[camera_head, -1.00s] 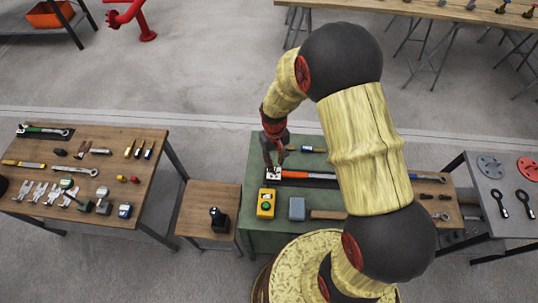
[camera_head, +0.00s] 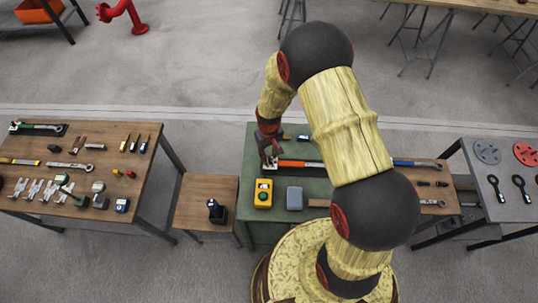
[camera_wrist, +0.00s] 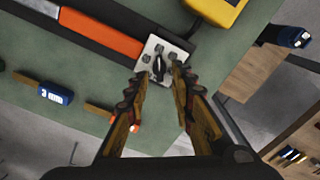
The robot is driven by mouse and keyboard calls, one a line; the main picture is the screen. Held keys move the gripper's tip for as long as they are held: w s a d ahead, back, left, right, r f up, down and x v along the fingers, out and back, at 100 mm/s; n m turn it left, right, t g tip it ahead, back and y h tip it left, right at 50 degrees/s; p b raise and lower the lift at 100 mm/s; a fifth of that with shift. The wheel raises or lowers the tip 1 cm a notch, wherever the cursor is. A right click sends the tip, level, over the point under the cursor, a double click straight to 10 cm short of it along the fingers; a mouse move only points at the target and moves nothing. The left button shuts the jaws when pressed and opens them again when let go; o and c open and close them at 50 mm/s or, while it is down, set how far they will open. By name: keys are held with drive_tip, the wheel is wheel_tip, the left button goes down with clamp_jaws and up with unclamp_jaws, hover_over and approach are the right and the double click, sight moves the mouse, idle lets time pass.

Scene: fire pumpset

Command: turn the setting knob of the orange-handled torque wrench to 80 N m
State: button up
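The torque wrench's orange handle (camera_head: 293,164) lies on the green-topped table (camera_head: 258,138) in the head view. In the wrist view, the handle (camera_wrist: 100,36) rests in a black holder, with a pale metal plate (camera_wrist: 150,50) at its end. A small dark knob (camera_wrist: 158,64) stands on the plate. My gripper (camera_wrist: 162,74) is open, its two fingertips apart and close to the knob, one towards each side. I cannot tell if they touch it. The scale marks and the setting are not readable. In the head view my gripper (camera_head: 268,150) is over the handle's left end.
A yellow device (camera_head: 263,194) and a grey-blue box (camera_head: 294,198) sit in front of the wrench. A blue-and-black tool (camera_wrist: 55,93) lies on the table's other side. A small wooden stand (camera_head: 207,190) with a black item is to the left.

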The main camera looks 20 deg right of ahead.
drive_tip(key=shift+c, duration=0.6)
clamp_jaws()
drive_tip(key=m, duration=0.5)
drive_tip(key=shift+d+m, duration=0.3)
drive_tip(key=shift+d, duration=0.05)
drive_tip(key=m, duration=0.5)
drive_tip(key=shift+s+d+m, duration=0.25)
drive_tip(key=shift+m, duration=0.45)
drive_tip(key=shift+o, duration=0.2)
unclamp_jaws()
